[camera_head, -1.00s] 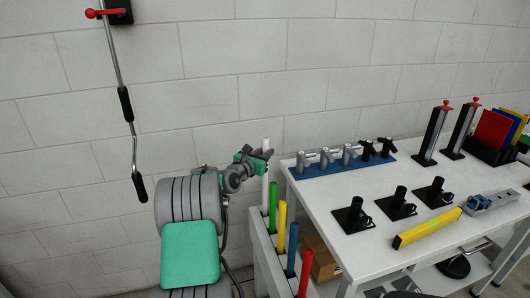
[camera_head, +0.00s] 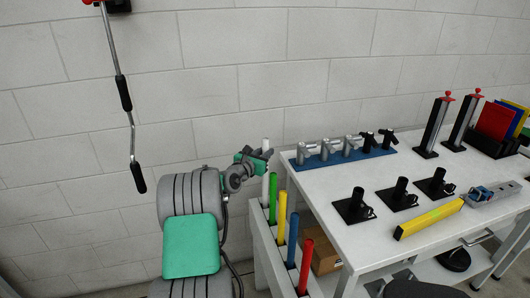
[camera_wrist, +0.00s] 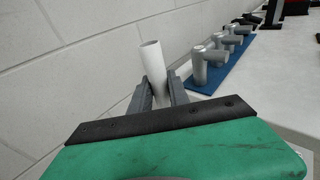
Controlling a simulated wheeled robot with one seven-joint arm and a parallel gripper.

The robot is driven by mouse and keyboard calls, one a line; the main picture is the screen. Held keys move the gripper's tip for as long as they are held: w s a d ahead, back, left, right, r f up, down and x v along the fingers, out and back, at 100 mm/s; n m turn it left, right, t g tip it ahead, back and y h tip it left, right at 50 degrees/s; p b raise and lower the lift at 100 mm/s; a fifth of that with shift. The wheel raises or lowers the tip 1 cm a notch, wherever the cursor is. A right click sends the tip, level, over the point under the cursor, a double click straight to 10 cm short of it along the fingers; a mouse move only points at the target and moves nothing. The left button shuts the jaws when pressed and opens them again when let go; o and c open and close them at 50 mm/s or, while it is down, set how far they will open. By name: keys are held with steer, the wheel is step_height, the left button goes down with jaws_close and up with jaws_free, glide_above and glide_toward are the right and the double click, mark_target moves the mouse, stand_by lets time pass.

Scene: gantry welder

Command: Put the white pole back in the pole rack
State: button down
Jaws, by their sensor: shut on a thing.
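The white pole (camera_head: 265,180) stands upright at the far end of the pole rack (camera_head: 262,237), behind the green pole (camera_head: 273,197). Its lower part is within the rack's outline; I cannot tell how deep its bottom end sits. My gripper (camera_head: 257,158) is shut on the white pole near its top. In the wrist view the pole's hollow top end (camera_wrist: 151,58) rises between the two fingers (camera_wrist: 160,92), slightly tilted in the picture.
Yellow (camera_head: 282,216), blue (camera_head: 293,239) and red (camera_head: 305,265) poles stand in the rack. The white table (camera_head: 350,215) is close on the right, with a blue holder (camera_head: 340,158) of grey and black fittings at its back edge. A wall is behind.

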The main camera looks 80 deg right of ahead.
step_height(320, 180, down, 8)
steer(key=b, duration=0.4)
steer(key=c, duration=1.2)
jaws_free()
steer(key=shift+o, duration=0.2)
steer(key=w+a+r+m+t+y+p, duration=0.2)
steer(key=w+a+m+t, duration=0.1)
steer(key=w+a, duration=0.7)
steer(key=w+a+r+m+t+y+p, duration=0.1)
steer(key=w+a+r+m+t+y, duration=0.15)
steer(key=w+a, duration=0.8)
steer(key=w+a+r+m+t+y+p, duration=0.2)
steer(key=w+a+m+y, duration=0.3)
steer(key=a, duration=0.8)
steer(key=w+a+r+m+t+y+p, duration=0.2)
steer(key=a+y, duration=0.1)
steer(key=a, duration=1.9)
steer(key=s+a+m+g+y, duration=0.1)
steer(key=s+a, duration=0.3)
steer(key=a, duration=0.4)
steer(key=s+a+r+m+g+y+p, duration=0.1)
steer(key=s+a+y, duration=0.1)
steer(key=s+a, duration=0.3)
steer(key=a, duration=0.4)
steer(key=shift+s+y, duration=0.15)
steer(key=shift+y, duration=0.2)
